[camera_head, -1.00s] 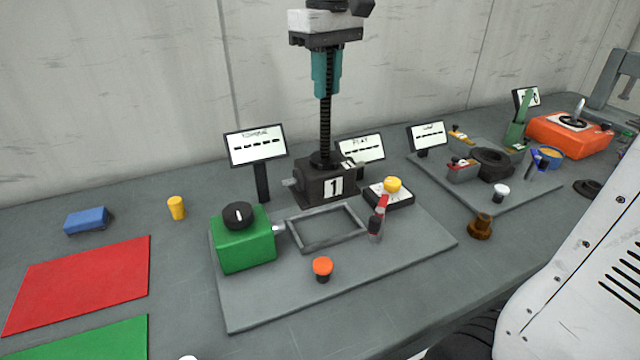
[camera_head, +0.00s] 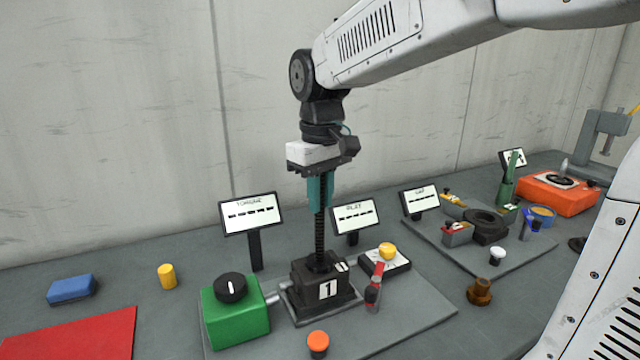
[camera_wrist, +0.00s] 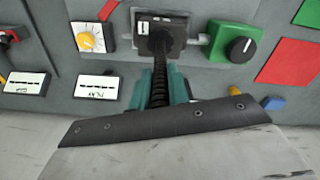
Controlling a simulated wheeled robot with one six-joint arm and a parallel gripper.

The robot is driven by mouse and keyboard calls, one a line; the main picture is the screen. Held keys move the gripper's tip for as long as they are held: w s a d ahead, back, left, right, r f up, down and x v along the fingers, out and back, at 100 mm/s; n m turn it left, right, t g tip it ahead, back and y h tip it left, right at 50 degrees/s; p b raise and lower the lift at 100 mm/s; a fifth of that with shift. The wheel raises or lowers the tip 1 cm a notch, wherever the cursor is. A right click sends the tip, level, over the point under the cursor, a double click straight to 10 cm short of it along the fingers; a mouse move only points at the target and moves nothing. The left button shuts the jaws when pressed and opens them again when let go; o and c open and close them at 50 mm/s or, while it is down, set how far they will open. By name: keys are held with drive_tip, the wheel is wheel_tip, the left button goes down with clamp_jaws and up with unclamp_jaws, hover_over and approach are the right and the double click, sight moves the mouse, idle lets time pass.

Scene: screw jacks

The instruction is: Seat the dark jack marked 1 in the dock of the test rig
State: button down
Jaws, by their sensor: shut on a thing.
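The dark jack marked 1 (camera_head: 324,288) is upright on the rig's grey plate, its base at the dock frame (camera_head: 288,300) beside the green box. Whether its base is fully down inside the frame cannot be told. My gripper (camera_head: 319,188), with teal fingers, is shut on the jack's threaded screw above the base. In the wrist view the screw runs between the teal fingers (camera_wrist: 163,88) to the jack's base (camera_wrist: 160,36). The test rig's green box (camera_head: 235,310) with a black knob stands left of the jack, its shaft pointing at the jack.
A red-handled clamp (camera_head: 374,288) and a yellow-knob dial (camera_head: 387,252) stand close right of the jack. An orange button (camera_head: 318,343) is in front. Display signs (camera_head: 251,214) stand behind. A yellow cylinder (camera_head: 167,276) and a blue block (camera_head: 71,289) lie left.

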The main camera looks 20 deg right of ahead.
drive_tip(key=shift+f, duration=0.9)
drive_tip(key=c, duration=1.3)
unclamp_jaws()
drive_tip(key=shift+f, duration=0.15)
drive_tip(key=shift+c, duration=0.2)
wheel_tip(320, 180, up, 12)
drive_tip(key=shift+r, duration=0.15)
drive_tip(key=s+d+f+m, duration=0.1)
drive_tip(key=s+f, duration=0.6)
drive_tip(key=s, duration=0.4)
drive_tip(key=s+d+f+m+t, duration=0.1)
drive_tip(key=s+d+f+m, duration=0.1)
drive_tip(key=s+f, duration=0.5)
drive_tip(key=s, duration=0.4)
drive_tip(key=shift+f+m, duration=0.3)
drive_tip(key=shift+f, duration=0.1)
